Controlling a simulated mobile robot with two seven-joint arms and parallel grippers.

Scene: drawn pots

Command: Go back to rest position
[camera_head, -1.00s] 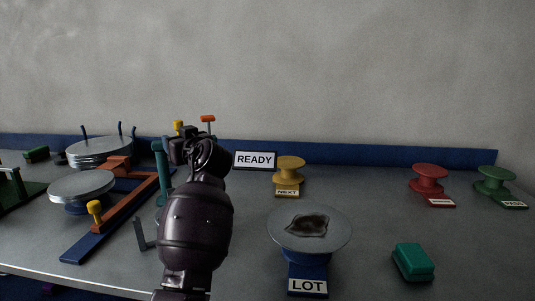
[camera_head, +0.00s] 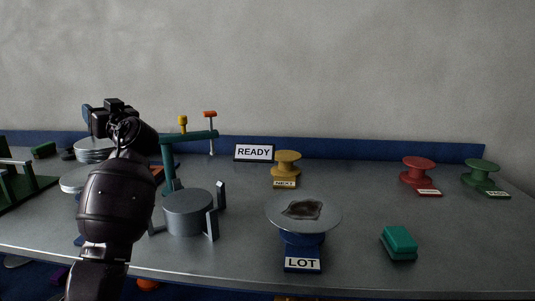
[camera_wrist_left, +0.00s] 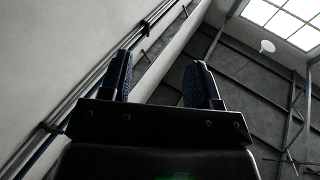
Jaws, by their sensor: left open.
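My left gripper (camera_head: 97,112) is raised at the left in the head view, above the table and in front of the stacked metal discs. In the left wrist view its two fingers (camera_wrist_left: 160,82) stand apart with nothing between them, against the wall and ceiling. My left arm hides parts of the discs and the fixture behind it. My right gripper is not in view.
A grey cylinder (camera_head: 188,212) sits among upright brackets under a teal arm (camera_head: 190,137). A blue LOT stand (camera_head: 302,243) bears a plate with a dark patch. Yellow (camera_head: 287,163), red (camera_head: 418,169) and green (camera_head: 481,173) spools and a green block (camera_head: 399,241) stand rightward.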

